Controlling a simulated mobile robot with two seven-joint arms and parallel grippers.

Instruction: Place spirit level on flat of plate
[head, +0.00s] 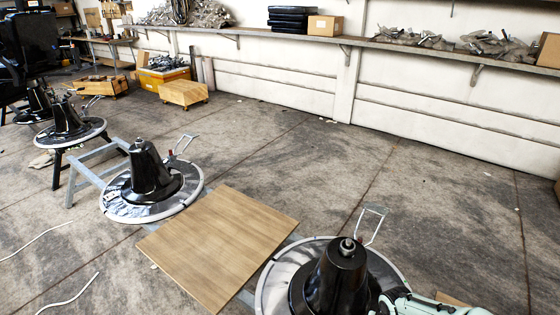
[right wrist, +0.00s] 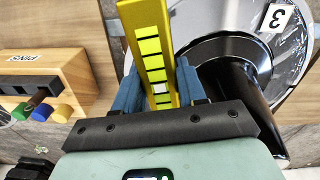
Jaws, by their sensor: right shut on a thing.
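My right gripper (right wrist: 157,90) is shut on the yellow spirit level (right wrist: 150,38), with one blue finger on each side of it. I cannot tell whether the level touches the plate. In the head view the nearest plate (head: 268,292) carries a black cone-shaped base (head: 335,275); part of my mint right arm (head: 440,306) shows beside it. My left gripper is not in view.
A wooden board (head: 218,245) lies between the near plate and a second plate with a black base (head: 150,175). A wooden box marked PINS (right wrist: 40,75) with coloured pegs shows at left in the wrist view. The floor beyond is mostly clear up to the wall shelf (head: 400,45).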

